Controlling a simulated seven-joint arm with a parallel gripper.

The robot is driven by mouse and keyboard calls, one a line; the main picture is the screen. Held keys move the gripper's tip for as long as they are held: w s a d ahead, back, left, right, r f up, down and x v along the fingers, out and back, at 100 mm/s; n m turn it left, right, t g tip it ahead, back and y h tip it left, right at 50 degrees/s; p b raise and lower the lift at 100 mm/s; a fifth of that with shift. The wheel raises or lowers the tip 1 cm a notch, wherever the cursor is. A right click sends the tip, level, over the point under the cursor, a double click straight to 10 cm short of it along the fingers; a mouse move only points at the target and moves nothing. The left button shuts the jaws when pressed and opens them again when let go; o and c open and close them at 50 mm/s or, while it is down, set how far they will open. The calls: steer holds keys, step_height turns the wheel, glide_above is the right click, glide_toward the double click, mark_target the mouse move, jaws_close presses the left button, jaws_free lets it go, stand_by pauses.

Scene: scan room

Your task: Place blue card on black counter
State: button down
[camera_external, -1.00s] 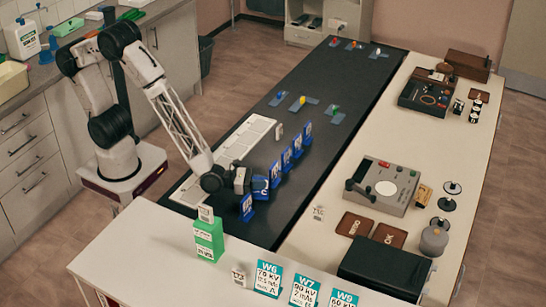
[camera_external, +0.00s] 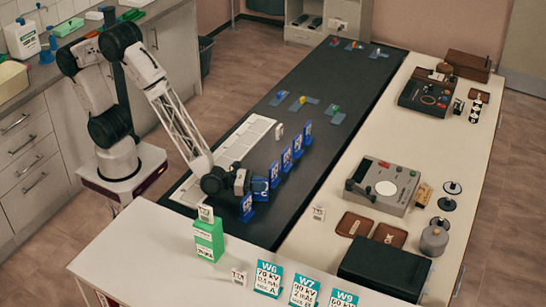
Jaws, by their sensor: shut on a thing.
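My gripper (camera_external: 255,184) is at the near end of the black counter (camera_external: 345,85). It is shut on a blue card (camera_external: 261,189), which stands between its neighbours in a row along the counter. I cannot tell whether the held card touches the counter. The nearest blue card (camera_external: 247,208) stands just in front of my gripper. Other blue cards, such as one (camera_external: 274,174) just behind and one (camera_external: 307,132) at the far end, stand upright. My gripper hides part of the held card.
A white panel strip (camera_external: 258,132) lies along the counter's left side. Small blue pieces with coloured tops (camera_external: 335,115) lie farther back. A green box (camera_external: 209,240) and teal signs (camera_external: 268,278) stand on the white front table. A grey device (camera_external: 384,186) is on the right bench.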

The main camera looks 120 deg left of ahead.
steer(key=shift+f, duration=0.3)
steer(key=c, duration=1.1)
jaws_free()
steer(key=shift+v, duration=3.9)
